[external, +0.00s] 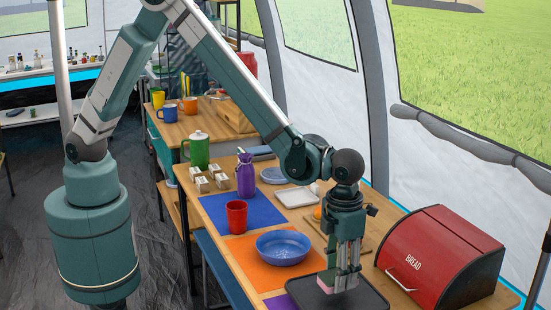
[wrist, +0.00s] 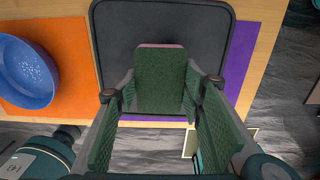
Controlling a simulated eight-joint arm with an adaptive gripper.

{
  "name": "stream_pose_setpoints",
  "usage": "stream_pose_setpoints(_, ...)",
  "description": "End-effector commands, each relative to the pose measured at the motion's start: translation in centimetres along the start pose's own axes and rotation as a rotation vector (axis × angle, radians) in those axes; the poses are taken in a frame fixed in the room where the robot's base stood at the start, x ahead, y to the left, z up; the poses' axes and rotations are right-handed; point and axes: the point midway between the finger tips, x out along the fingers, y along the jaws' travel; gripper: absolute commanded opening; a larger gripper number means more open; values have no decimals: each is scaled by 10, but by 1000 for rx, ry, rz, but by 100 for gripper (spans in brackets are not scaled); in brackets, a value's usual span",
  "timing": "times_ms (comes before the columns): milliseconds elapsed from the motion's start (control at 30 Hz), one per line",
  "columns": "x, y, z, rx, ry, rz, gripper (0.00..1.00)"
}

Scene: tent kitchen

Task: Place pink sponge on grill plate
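The pink sponge (wrist: 160,80) shows in the wrist view as a dark green scouring face with a thin pink strip along its far edge. In the external view a small pink part of it (external: 325,287) shows low beside my fingers. My gripper (external: 341,284) points down over the dark grill plate (external: 372,292). In the wrist view the fingertips of my gripper (wrist: 161,82) lie against both sides of the sponge. The sponge is over the plate (wrist: 215,50); whether its underside touches the plate is hidden.
A blue bowl (external: 283,248) sits on an orange mat (external: 245,256) left of the plate. A red bread box (external: 438,257) stands close on the right. A red cup (external: 236,217) and purple bottle (external: 245,176) stand farther back. The table's front edge is near the plate.

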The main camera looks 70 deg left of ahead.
Motion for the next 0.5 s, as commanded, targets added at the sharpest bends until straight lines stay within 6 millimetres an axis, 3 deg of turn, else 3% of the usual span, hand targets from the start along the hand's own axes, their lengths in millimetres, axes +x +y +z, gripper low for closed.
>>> stream_pose_setpoints(300,31,0,0,0,0,0,35)
stream_pose_setpoints(500,33,0,0,0,0,0,35)
